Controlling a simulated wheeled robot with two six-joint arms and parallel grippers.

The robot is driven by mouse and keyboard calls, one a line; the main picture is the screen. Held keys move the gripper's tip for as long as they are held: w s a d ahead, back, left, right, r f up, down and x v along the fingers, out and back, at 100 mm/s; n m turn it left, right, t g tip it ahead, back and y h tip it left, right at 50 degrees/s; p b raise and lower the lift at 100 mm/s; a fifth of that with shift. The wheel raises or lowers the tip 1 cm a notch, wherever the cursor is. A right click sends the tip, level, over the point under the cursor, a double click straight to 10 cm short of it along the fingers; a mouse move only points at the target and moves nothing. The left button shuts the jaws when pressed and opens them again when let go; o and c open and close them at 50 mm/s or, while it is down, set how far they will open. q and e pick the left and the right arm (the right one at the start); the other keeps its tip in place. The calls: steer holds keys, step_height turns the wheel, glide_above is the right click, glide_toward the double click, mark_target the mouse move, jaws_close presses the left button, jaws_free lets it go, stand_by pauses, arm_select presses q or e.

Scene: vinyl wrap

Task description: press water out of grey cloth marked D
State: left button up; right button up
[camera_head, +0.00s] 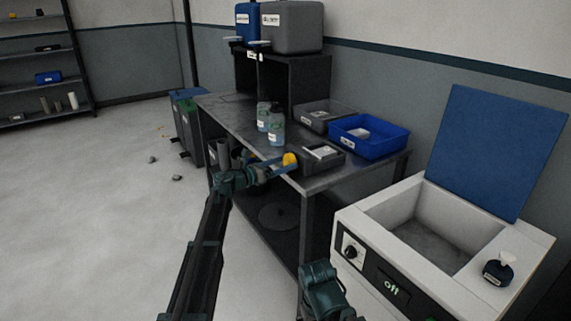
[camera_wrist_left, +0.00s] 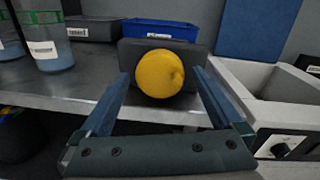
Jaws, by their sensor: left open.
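My left gripper (camera_head: 278,164) is open at the front edge of the metal table. A dark tray (camera_head: 340,161) stands just behind the yellow object, with a pale item inside. Pale items also show in the blue bin (camera_head: 385,146) and the grey bin (camera_head: 306,118). I cannot make out a letter D or tell which item is the grey cloth. My right gripper's fingers do not show.
Two bottles (camera_head: 276,128) stand on the table (camera_head: 233,121) left of the dark tray. A white machine (camera_head: 349,220) with an open blue lid and a display reading "off" stands at the right. A dark bottle (camera_head: 498,270) sits on its top.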

arm_select(q)
steer(key=shift+w+d, duration=0.4)
steer(key=shift+d, duration=0.1)
steer(key=shift+c, duration=0.3)
steer(key=c, duration=1.2)
